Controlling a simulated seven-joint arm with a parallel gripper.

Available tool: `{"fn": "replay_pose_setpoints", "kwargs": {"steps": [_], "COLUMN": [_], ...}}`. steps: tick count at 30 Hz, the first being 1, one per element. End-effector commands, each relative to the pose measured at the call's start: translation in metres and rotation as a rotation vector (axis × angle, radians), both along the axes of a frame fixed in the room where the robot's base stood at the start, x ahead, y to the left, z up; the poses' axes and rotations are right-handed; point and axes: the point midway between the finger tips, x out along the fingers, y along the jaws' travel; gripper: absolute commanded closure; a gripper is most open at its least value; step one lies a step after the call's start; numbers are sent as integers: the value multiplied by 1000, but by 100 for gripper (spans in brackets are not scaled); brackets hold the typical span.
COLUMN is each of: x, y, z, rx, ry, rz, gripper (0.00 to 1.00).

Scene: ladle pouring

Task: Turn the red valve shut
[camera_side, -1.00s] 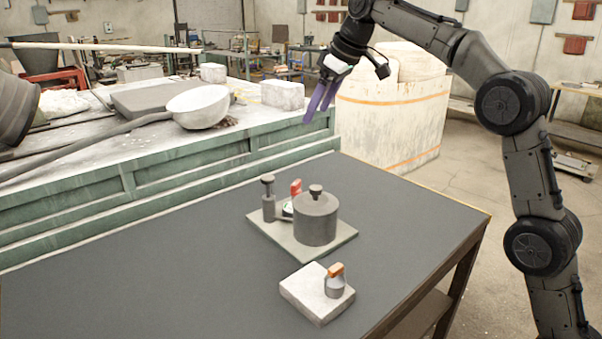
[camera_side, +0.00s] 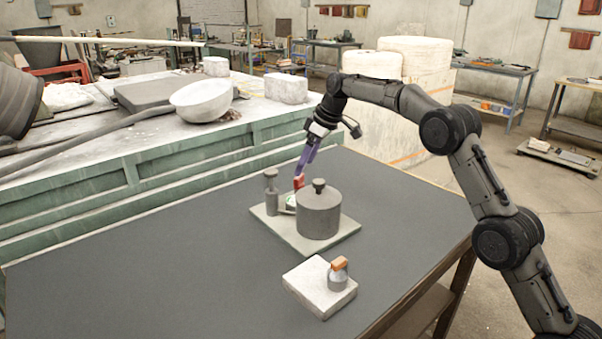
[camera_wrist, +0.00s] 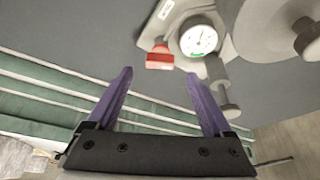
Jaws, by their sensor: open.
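The red valve (camera_side: 299,182) is a small red handle on a grey base plate (camera_side: 283,236), between a thin grey post and a grey cylinder. In the wrist view the red valve (camera_wrist: 159,59) lies beside a round white dial gauge (camera_wrist: 198,40). My gripper (camera_side: 301,172) is just above the valve in the side view and partly overlaps it. In the wrist view my gripper (camera_wrist: 158,74) has its two purple fingers wide apart and nothing between them, with the valve ahead of the tips. I cannot tell whether a finger touches the valve.
The grey cylinder with a knob (camera_side: 318,214) and the thin post (camera_side: 271,196) stand close to the valve. A white block (camera_side: 312,290) carries a small orange-topped part (camera_side: 339,270) nearer the front. The left of the dark table (camera_side: 140,255) is clear.

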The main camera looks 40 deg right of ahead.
Motion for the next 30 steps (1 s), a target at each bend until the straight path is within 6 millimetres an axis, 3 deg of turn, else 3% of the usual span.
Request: {"fn": "replay_pose_setpoints", "kwargs": {"steps": [7, 20, 30], "x": [12, 15, 15], "y": [6, 7, 7], "z": [-32, -40, -40], "rx": [0, 0, 0], "ry": [1, -1, -1], "rz": [0, 0, 0], "gripper": [15, 15, 74]}}
